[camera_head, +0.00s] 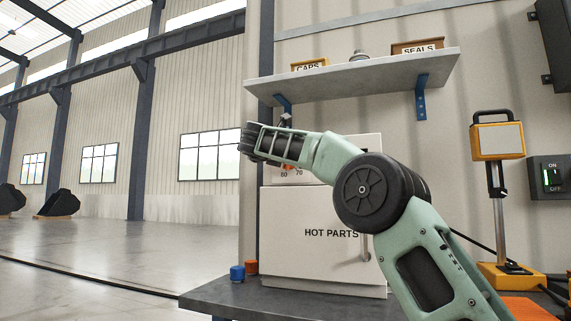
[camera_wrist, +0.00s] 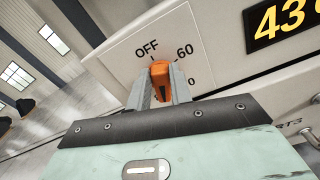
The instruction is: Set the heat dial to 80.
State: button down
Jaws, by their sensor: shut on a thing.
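The orange heat dial (camera_wrist: 160,76) is on the white panel of the hot parts box (camera_head: 310,235). In the wrist view my gripper (camera_wrist: 160,84) has its grey fingers on both sides of the dial, shut on it. The markings OFF and 60 show above the dial, and part of another number ending in 0 shows at its right. The dial's exact setting is hard to read. A display (camera_wrist: 283,22) shows 43 in yellow, cut off at the right edge. In the head view my arm hides the fingers and most of the dial; 80 and 70 show below it.
A shelf (camera_head: 350,76) with boxes labelled CAPS (camera_head: 310,66) and SEALS (camera_head: 417,48) is above the box. Blue (camera_head: 237,273) and orange (camera_head: 251,267) small parts stand on the dark bench (camera_head: 240,302). A yellow device on a stand (camera_head: 497,140) is at the right.

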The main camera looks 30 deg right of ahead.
jog(key=shift+s+d+f+m+b, duration=0.1)
jog(key=shift+f+m+b, duration=0.15)
jog(key=shift+m+b, duration=0.5)
jog(key=shift+m, duration=0.35)
jog(key=c, duration=1.3)
grip_release()
jog(key=shift+r, duration=0.1)
jog(key=shift+o, duration=0.2)
jog(key=b+v, duration=0.1)
jog(key=v, duration=1.6)
jog(key=shift+s, duration=0.15)
